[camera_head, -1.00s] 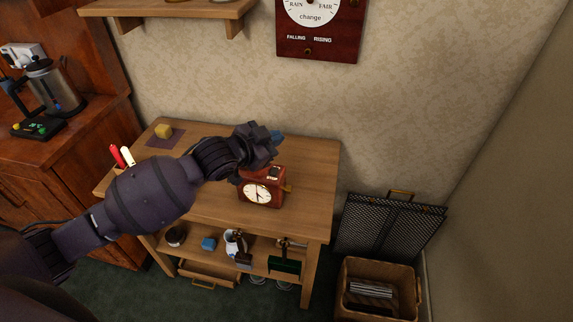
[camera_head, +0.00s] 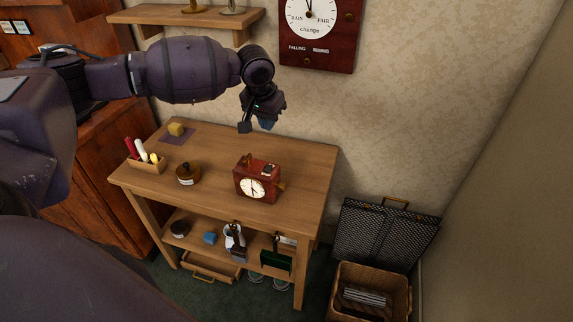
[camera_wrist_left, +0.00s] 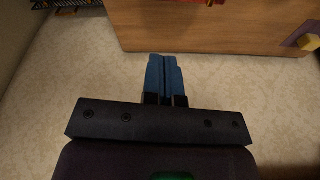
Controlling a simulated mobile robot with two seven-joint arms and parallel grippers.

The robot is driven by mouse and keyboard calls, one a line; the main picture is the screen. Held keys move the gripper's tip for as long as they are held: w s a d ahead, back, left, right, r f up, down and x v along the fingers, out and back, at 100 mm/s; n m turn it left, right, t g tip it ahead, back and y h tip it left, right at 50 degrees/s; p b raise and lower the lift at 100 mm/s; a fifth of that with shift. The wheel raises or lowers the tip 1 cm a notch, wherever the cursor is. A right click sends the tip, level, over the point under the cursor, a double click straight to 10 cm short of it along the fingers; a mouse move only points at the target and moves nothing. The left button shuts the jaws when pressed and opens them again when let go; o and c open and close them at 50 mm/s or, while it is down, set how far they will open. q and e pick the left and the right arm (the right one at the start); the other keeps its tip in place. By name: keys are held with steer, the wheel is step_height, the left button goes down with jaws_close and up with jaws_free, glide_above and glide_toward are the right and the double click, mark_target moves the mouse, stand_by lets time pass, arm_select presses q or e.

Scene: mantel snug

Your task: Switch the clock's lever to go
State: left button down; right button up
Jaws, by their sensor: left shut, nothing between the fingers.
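The red-brown clock (camera_head: 246,184) with a white dial stands upright on the wooden table (camera_head: 310,165). A small brass piece (camera_head: 281,186) sticks out on its right side, and a dark plate and a brass piece show on its top. Which one is the lever, and its setting, I cannot tell. My left gripper (camera_head: 267,125) hangs above and behind the clock, near the wall, apart from it. In the left wrist view its blue fingers (camera_wrist_left: 166,78) are together and empty. A red edge of the clock (camera_wrist_left: 195,2) shows at the top there. My right gripper is not seen.
A round wooden pot (camera_head: 188,175), a pen box (camera_head: 147,165) and a yellow block (camera_head: 176,129) stand on the table's left. A wall shelf (camera_head: 185,15) and barometer (camera_head: 318,58) are close to my arm. A basket (camera_head: 345,275) stands right of the table.

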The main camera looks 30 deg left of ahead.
arm_select(q)
steer(key=s+n, duration=0.1)
steer(key=g+b, duration=0.1)
steer(key=b, duration=0.1)
glide_toward(270, 166)
steer(key=shift+f+n, duration=0.4)
steer(key=shift+f, duration=0.25)
steer(key=f, duration=0.3)
steer(key=w+f, duration=0.1)
steer(key=f, duration=0.1)
steer(key=shift+a+f+b, duration=0.15)
steer(key=shift+f+b, duration=0.15)
steer(key=shift+b, duration=0.05)
steer(key=shift+f, duration=0.3)
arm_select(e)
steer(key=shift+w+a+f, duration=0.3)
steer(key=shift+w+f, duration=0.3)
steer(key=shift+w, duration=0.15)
